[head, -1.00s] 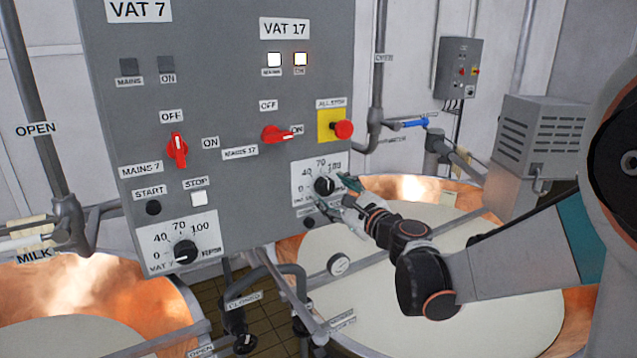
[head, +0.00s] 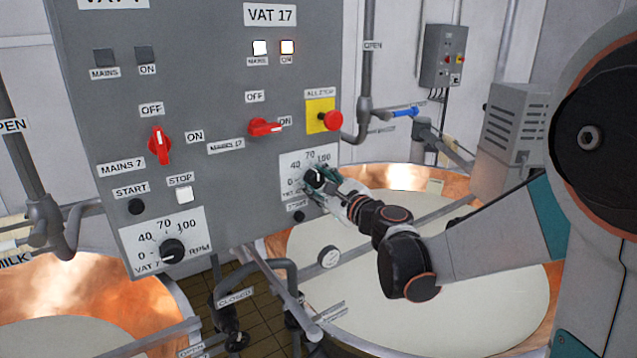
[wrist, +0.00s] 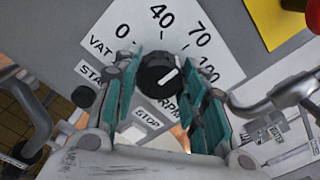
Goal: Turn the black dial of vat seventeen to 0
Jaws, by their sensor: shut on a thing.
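The black dial of vat seventeen (head: 313,175) sits on a white scale plate (head: 293,161) at the lower right of the grey panel. In the wrist view the dial (wrist: 159,73) shows a white mark slanting up to the right, toward the 70 to 100 side of the scale. My gripper (head: 318,181) is shut on the dial. In the wrist view its teal fingers (wrist: 162,86) stand on both sides of the dial. The fingers partly hide the dial in the head view.
The red all-stop button (head: 333,121) is just above the dial on a yellow plate. The red mains 17 switch (head: 265,127) is up and left. Vat 7's dial (head: 172,251) is at lower left. A copper vat (head: 545,303) lies below my arm.

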